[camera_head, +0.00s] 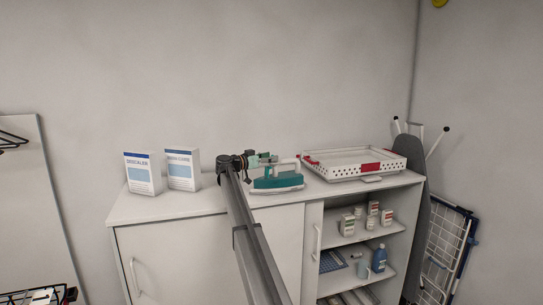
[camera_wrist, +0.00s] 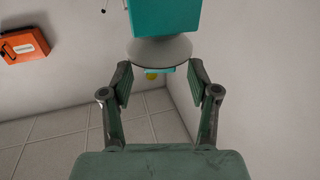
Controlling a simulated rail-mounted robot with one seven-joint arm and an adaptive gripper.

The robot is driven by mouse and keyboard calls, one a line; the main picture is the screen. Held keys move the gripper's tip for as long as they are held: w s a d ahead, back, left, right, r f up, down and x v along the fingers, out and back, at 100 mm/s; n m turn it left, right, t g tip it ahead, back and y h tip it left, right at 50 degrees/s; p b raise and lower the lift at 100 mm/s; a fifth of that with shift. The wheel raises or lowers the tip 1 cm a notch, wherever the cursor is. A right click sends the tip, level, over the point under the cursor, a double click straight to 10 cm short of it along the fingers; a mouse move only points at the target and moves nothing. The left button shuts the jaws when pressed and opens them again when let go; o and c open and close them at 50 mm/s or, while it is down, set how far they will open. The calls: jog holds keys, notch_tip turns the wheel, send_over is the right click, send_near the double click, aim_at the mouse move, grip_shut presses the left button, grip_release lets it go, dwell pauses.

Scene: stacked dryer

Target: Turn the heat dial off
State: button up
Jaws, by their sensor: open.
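A teal iron with a white handle (camera_head: 278,183) rests on the cabinet top in the head view. My gripper (camera_head: 264,160) is at the iron's far left side, close to it, and partly hidden behind my arm. In the wrist view my gripper (camera_wrist: 160,80) is open, with its fingers apart. A grey disc (camera_wrist: 160,50) with teal parts above and below it shows just beyond the fingertips; it looks like the iron's dial, but I cannot be sure. I cannot tell if the fingers touch it. No dial marking is readable.
Two white boxes (camera_head: 161,171) stand left on the white cabinet top (camera_head: 140,207). A white perforated tray (camera_head: 352,172) with red parts is right of the iron. Open shelves hold bottles and boxes. An ironing board (camera_head: 419,230) leans at the right.

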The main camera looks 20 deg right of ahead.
jog(key=shift+w+d, duration=0.1)
jog(key=shift+d, duration=0.5)
grip_shut()
jog(key=shift+r+p, duration=0.15)
jog(key=shift+p, duration=0.3)
